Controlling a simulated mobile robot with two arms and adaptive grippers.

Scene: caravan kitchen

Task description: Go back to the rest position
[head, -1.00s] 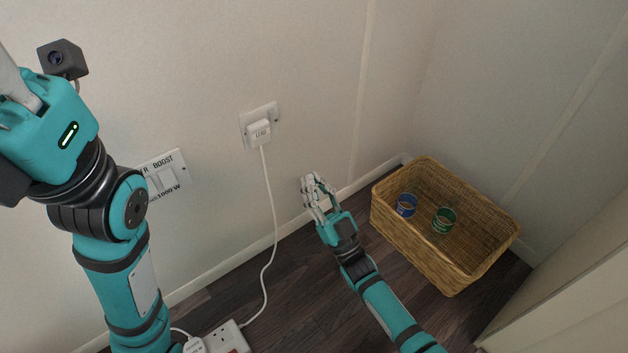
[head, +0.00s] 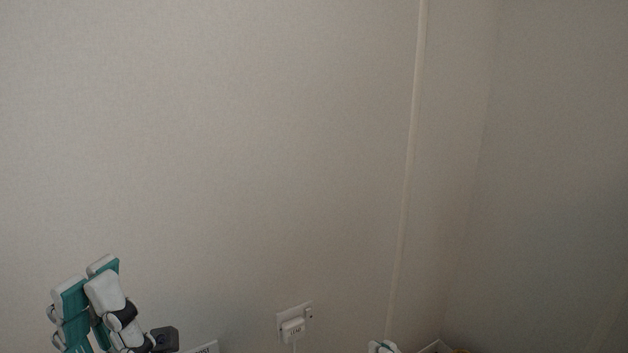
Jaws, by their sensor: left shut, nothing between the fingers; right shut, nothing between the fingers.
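My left gripper (head: 103,290) shows at the lower left of the head view, pointing up in front of the wall. It is shut and empty. Neither gripper holds anything.
A bare, pale wall (head: 230,130) fills most of the view, with a vertical trim strip (head: 408,170) and a corner to the right. A wall socket with a white plug (head: 293,328) is at the bottom middle. A sliver of the wicker basket (head: 461,351) shows at the bottom edge.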

